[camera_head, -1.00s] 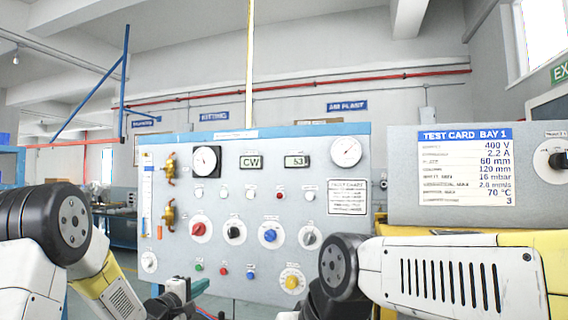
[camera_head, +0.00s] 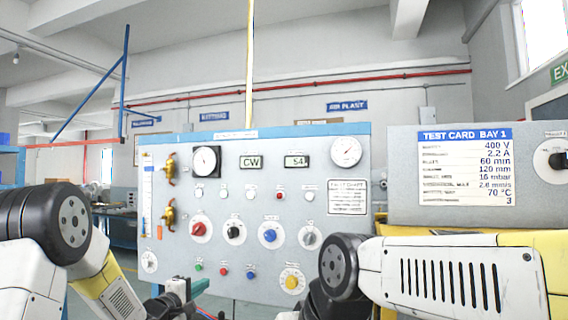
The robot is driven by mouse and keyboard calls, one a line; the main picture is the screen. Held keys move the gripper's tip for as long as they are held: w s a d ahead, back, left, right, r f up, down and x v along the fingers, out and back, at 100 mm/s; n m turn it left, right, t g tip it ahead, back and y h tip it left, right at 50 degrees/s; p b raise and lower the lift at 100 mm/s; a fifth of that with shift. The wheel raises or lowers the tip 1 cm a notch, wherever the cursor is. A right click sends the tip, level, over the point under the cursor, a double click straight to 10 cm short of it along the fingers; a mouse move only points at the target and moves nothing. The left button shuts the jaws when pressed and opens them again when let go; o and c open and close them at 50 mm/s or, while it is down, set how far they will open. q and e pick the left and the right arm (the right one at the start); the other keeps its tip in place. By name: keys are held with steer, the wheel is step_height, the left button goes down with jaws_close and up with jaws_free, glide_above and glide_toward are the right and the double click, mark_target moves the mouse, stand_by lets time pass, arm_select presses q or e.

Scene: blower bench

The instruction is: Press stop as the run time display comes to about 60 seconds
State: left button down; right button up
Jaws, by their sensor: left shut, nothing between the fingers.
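The control panel (camera_head: 330,255) stands upright ahead of me. Its run time display (camera_head: 297,161) appears to read 54, and a display beside it reads CW (camera_head: 251,162). Low on the panel are a green button (camera_head: 198,266), a red button (camera_head: 223,270) and a blue button (camera_head: 250,275); their labels are too small to read. My left gripper (camera_head: 202,286) is at the bottom, below the green and red buttons, shut and empty. I cannot tell whether it touches the panel. My right arm (camera_head: 430,275) crosses the lower right; its gripper is not in view.
Several knobs, including a yellow one (camera_head: 292,282), sit on the panel. Brass valves (camera_head: 168,215) stick out at its left. A test card (camera_head: 465,167) is on a grey box at the right. Two dial gauges (camera_head: 346,151) are at the top.

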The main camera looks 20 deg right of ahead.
stand_by(0.8)
jaws_close()
stand_by(1.5)
